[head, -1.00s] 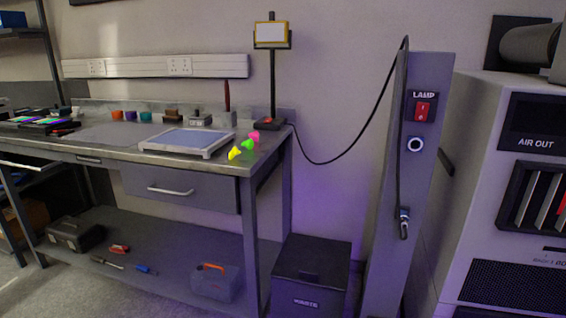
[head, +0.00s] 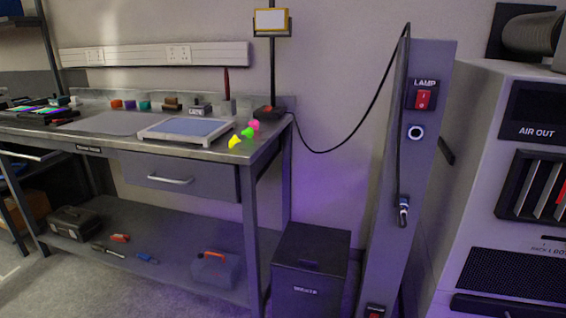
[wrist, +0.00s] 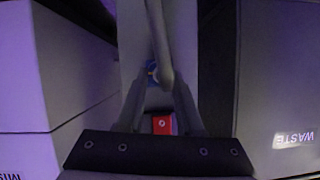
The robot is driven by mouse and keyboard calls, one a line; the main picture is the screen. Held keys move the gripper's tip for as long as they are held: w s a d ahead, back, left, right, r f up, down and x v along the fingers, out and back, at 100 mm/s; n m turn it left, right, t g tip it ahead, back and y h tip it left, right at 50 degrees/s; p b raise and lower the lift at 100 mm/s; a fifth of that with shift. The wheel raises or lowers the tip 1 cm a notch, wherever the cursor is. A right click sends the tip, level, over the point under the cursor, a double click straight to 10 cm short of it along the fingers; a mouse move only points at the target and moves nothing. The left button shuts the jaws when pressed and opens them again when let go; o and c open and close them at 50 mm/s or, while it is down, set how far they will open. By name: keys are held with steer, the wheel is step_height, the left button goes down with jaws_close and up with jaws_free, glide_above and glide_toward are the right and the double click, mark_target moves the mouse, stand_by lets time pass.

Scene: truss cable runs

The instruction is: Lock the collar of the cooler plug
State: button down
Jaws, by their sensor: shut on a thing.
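My gripper is not in the head view.
A red switch (wrist: 162,125) sits on the post between my fingers. A waste bin (head: 310,265) and a workbench (head: 245,165) stand left of the post (head: 395,260) in the head view. A large cabinet (head: 475,200) stands close on its right.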

steer(key=shift+d+m+y, duration=0.15)
steer(key=shift+m+y, duration=0.15)
steer(key=shift+m, duration=0.1)
steer(key=shift+d+m+t+y, duration=0.15)
steer(key=shift+m+t+y, duration=0.45)
steer(key=shift+m, duration=0.4)
steer(key=shift+w+d+f+m+y, duration=0.1)
steer(key=shift+d+f+m+y, duration=0.05)
steer(key=shift+m+y, duration=0.65)
steer(key=shift+c, duration=2.3)
jaws_free()
